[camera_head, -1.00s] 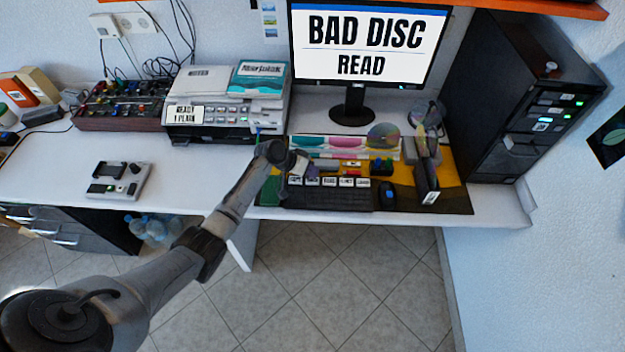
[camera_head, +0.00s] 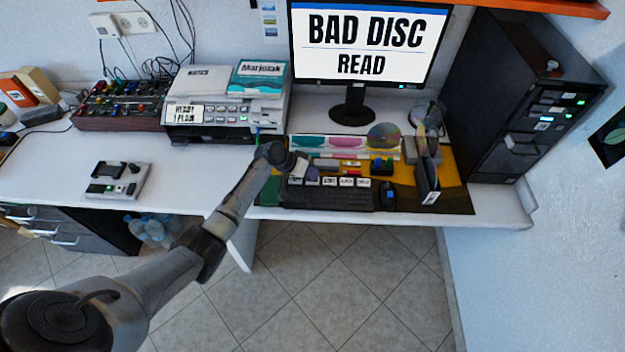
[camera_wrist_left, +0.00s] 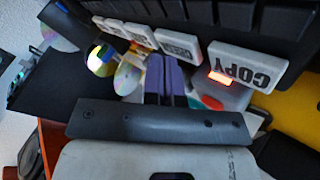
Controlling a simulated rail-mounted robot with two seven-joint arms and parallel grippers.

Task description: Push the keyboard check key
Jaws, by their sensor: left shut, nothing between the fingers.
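The black keyboard (camera_head: 325,198) lies at the front of the desk mat. A row of white labelled keys runs along its back edge; the nearest in the left wrist view is the COPY key (camera_wrist_left: 238,68). The neighbouring key (camera_wrist_left: 178,46) and the ones beyond it have labels too small or skewed to read, so I cannot tell which is the check key. My left gripper (camera_head: 312,176) is over this row near its left end. In the left wrist view its purple-grey fingers (camera_wrist_left: 168,82) are shut and empty, close to the key beside COPY; contact is unclear. My right gripper is not in view.
The monitor (camera_head: 365,45) reads BAD DISC / READ. Discs (camera_head: 383,136) and a dark upright holder (camera_head: 427,175) stand right of the keys. A mouse (camera_head: 388,194) lies beside the keyboard. A printer (camera_head: 225,110) is at left, a black tower (camera_head: 525,95) at right.

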